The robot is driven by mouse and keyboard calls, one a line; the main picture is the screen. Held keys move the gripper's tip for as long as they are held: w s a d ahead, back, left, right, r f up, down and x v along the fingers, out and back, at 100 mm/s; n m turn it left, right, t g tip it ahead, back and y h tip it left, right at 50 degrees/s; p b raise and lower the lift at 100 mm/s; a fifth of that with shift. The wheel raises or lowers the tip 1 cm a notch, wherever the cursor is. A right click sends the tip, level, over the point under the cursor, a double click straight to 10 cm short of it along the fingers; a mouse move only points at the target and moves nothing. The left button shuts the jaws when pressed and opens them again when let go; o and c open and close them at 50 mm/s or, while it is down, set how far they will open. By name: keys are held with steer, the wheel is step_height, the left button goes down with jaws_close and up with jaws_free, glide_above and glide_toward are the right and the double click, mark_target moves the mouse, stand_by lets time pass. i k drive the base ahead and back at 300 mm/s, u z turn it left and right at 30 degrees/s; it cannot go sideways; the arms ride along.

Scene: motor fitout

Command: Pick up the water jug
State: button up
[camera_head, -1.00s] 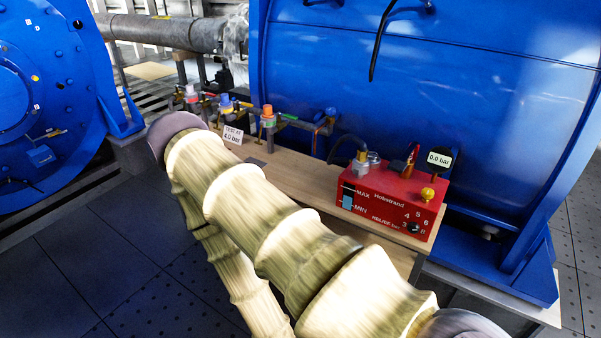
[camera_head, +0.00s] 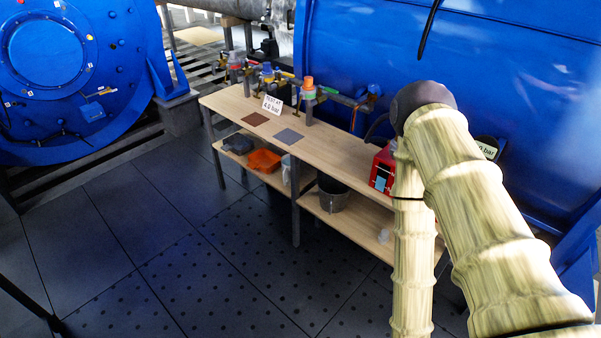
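I cannot make out the water jug for certain. A pale, whitish container (camera_head: 288,172) stands on the lower shelf of the wooden bench, partly hidden behind a bench leg, and may be it. A small, clear or whitish item (camera_head: 384,236) sits farther right on the same shelf, too small to name. My arm covers the right end of the bench. My gripper is outside the picture, so its state and its place relative to these things do not show.
Open floor (camera_head: 170,255) lies in front.

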mark_target(287, 168)
steer(key=u, duration=1.4)
steer(key=i, duration=3.85)
steer(key=z, duration=0.55)
